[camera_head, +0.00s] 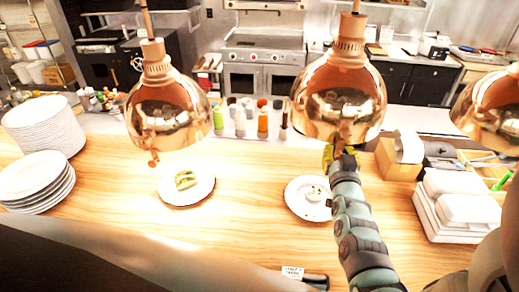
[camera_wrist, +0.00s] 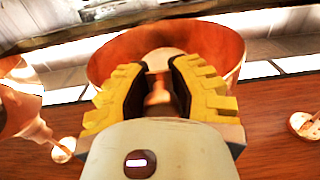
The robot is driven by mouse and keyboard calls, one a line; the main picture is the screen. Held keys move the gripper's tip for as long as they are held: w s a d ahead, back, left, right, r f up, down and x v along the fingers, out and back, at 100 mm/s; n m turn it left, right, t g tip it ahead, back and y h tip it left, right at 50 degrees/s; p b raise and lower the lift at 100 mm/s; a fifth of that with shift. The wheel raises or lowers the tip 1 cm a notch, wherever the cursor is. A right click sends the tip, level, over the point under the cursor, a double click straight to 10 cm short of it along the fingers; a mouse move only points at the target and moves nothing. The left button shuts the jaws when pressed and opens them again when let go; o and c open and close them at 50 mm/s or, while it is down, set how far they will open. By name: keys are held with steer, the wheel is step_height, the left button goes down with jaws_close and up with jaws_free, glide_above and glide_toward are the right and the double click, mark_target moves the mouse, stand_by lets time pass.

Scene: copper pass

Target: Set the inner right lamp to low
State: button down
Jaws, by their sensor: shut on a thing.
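A shiny copper lamp (camera_head: 338,95) hangs at the centre right of the head view, over the wooden counter. My gripper (camera_head: 341,158) is up against its lower front edge. In the wrist view the lamp's copper shade (camera_wrist: 112,62) spreads beyond the fingers. The yellow-padded fingers of my gripper (camera_wrist: 160,70) are shut on a small copper knob (camera_wrist: 158,90) at the lamp. The fingers partly hide the knob, and I cannot read its setting. Another copper lamp (camera_head: 168,112) hangs to the left with its own knob (camera_head: 153,160), and one (camera_head: 490,108) is cut off at the right.
A plate with food (camera_head: 187,196) and another plate (camera_head: 296,205) lie on the counter below the lamps. Plate stacks (camera_head: 38,178) stand at the left. White containers (camera_head: 455,228) stand at the right. Several bottles (camera_head: 262,122) stand behind the counter.

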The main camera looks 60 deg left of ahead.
step_height(320, 180, down, 8)
steer(key=b, duration=1.8)
steer(key=shift+s, duration=0.2)
steer(key=shift+d+r, duration=0.1)
steer(key=shift+r, duration=0.05)
steer(key=c, duration=0.8)
jaws_free()
steer(key=shift+d, duration=0.1)
steer(key=shift+c, duration=0.2)
steer(key=v, duration=1.2)
